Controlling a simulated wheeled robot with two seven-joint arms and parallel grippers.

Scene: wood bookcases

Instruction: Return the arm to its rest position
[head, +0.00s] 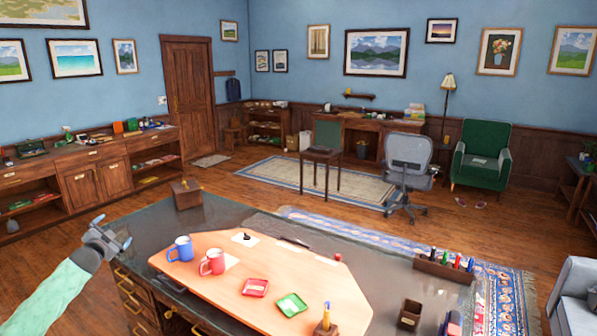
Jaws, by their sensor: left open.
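My left arm comes in from the lower left, and my left gripper (112,237) is above the left edge of the dark desk (220,211). The gripper is open with nothing visible between its fingers. It is left of the blue mug (180,250) and apart from it. My right gripper does not show clearly in this view.
A wooden box (186,194) stands at the back left corner. A pen holder (443,268) stands at the right.

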